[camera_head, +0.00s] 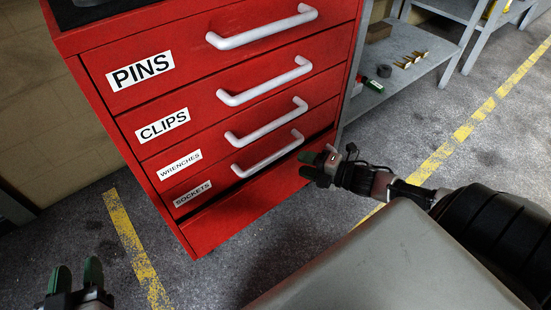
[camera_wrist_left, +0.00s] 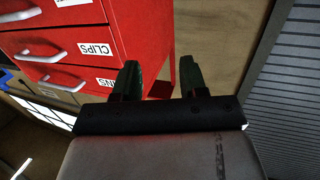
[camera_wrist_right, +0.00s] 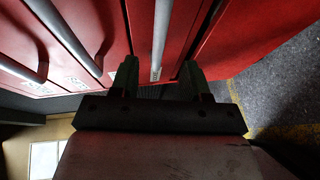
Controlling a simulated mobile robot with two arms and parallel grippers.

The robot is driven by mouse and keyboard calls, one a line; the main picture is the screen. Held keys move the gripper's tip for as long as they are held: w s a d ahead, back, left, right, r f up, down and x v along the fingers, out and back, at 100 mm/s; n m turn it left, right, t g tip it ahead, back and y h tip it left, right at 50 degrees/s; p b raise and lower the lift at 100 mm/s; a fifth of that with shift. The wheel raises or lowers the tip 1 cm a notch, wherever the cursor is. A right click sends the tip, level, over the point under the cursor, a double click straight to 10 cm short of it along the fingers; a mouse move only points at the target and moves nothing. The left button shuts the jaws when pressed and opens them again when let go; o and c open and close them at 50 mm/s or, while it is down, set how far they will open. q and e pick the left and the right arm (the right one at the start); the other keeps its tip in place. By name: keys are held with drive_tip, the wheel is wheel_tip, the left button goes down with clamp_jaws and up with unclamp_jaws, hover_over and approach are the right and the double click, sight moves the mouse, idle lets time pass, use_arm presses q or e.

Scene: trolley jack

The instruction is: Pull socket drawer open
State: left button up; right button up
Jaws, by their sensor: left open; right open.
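The red cabinet's lowest labelled drawer, SOCKETS (camera_head: 192,194), looks flush with the drawers above it, with a dark gap along its bottom edge. Its white bar handle (camera_head: 268,156) runs slanting across its front. My right gripper (camera_head: 317,167) is open and empty, close to the right end of this handle. In the right wrist view a white handle (camera_wrist_right: 162,38), apparently this one, ends between and beyond the open fingers (camera_wrist_right: 160,80); contact cannot be told. My left gripper (camera_head: 75,280) is open and empty at the lower left, away from the cabinet; its fingers also show in the left wrist view (camera_wrist_left: 162,82).
Above are the WRENCHES (camera_head: 180,165), CLIPS (camera_head: 163,126) and PINS (camera_head: 140,72) drawers with similar protruding handles. A grey shelf unit (camera_head: 395,85) with small items stands close to the cabinet's right. Floor in front of the cabinet is clear, with yellow lines (camera_head: 135,245).

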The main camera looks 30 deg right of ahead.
sight(276, 156)
use_arm(q)
wheel_tip(276, 156, up, 9)
drive_tip(key=s+d+t+h+b, duration=0.1)
drive_tip(key=s+t+h+b, duration=0.1)
drive_tip(key=t, duration=0.6)
drive_tip(key=shift+f+h+b, duration=0.2)
drive_tip(key=shift+h+b, duration=0.2)
drive_tip(key=shift+b, duration=0.05)
use_arm(e)
drive_tip(key=shift+x, duration=4.9)
drive_tip(key=shift+d+f, duration=0.1)
drive_tip(key=shift+d, duration=0.05)
drive_tip(key=shift+c, duration=0.3)
clamp_jaws()
